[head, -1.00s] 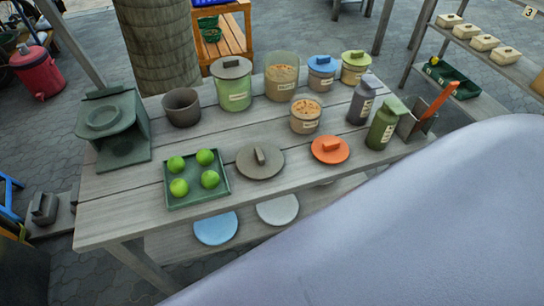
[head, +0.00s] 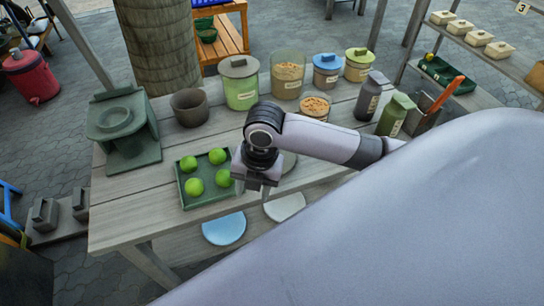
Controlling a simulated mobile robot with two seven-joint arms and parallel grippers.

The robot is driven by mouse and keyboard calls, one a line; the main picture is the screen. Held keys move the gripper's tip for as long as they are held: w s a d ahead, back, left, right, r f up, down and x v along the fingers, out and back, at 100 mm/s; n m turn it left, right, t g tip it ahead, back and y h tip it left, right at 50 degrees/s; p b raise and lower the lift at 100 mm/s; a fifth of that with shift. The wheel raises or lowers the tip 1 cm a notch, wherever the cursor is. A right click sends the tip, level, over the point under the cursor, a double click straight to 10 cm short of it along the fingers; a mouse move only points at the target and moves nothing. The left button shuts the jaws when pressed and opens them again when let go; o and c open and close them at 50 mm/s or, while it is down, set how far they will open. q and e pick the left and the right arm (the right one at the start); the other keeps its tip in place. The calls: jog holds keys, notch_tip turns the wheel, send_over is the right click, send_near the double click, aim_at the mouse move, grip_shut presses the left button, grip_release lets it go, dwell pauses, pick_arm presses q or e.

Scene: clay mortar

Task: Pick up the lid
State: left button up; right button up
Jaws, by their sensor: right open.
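My right gripper (head: 254,190) is open and points down over the table, beside the right edge of the green tray (head: 183,188). Nothing shows between its fingers. A grey round lid (head: 289,162) on the table is mostly hidden behind my right gripper and forearm; only part of its right side shows. The orange lid is not visible now; my right arm covers its place. Two jars with brown contents stand without lids: a tall one (head: 287,82) and a short one (head: 315,107). My left gripper is not in view.
Several green balls lie in the tray. A dark bowl (head: 190,108), a green stand (head: 124,133) and lidded jars (head: 239,86) line the back. Bottles (head: 395,114) stand at right. Blue (head: 224,229) and white (head: 285,207) discs lie below the tabletop. The front left tabletop is clear.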

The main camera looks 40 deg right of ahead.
jog(key=w+d+r+n, duration=0.2)
jog(key=d, duration=0.1)
jog(key=w+d+r+n+h, duration=0.1)
jog(key=w+d+r+n, duration=0.1)
jog(key=d, duration=0.1)
jog(key=w+d+r+n+g, duration=0.1)
jog(key=w+d+r, duration=0.1)
jog(key=d, duration=0.2)
jog(key=shift+w+n+h, duration=0.1)
jog(key=shift+n+h, duration=0.2)
jog(key=shift+n, duration=0.1)
jog(key=shift+d+f, duration=0.1)
jog(key=shift+f, duration=3.4)
jog(key=shift+w, duration=0.1)
grip_shut()
